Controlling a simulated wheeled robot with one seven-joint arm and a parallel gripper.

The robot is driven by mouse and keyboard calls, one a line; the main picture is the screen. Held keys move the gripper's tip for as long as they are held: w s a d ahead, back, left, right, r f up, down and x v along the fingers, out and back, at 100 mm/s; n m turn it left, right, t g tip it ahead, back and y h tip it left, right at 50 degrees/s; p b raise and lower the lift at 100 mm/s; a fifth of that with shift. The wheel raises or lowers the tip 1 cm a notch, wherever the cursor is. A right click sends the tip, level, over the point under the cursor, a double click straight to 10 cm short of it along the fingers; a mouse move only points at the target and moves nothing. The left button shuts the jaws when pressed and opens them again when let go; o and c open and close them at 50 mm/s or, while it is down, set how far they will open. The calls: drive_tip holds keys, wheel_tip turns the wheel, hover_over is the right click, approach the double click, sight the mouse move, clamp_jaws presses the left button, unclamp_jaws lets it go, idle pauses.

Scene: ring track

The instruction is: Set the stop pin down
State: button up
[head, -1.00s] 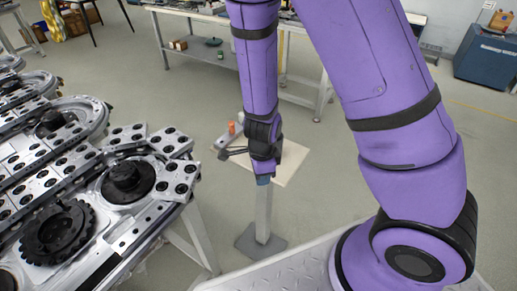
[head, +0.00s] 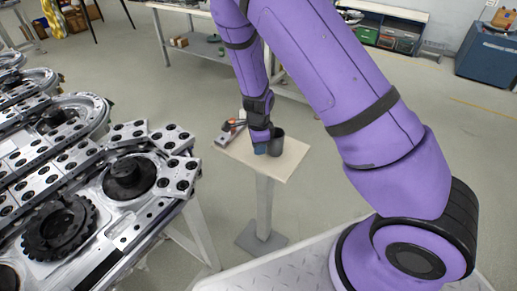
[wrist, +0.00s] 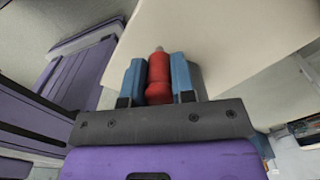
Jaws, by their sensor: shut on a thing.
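My gripper (wrist: 158,76) is shut on a red pin with a grey tip, the stop pin (wrist: 159,68), held between its two blue fingers in the wrist view. The pale top also shows in the wrist view (wrist: 235,35), beyond the pin. I cannot tell whether the pin touches it.
The top's front right is bare. A ring track (head: 75,190) fills the left side.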

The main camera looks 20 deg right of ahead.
drive_tip(key=shift+f, duration=0.75)
drive_tip(key=o, duration=0.9)
drive_tip(key=shift+f, duration=0.1)
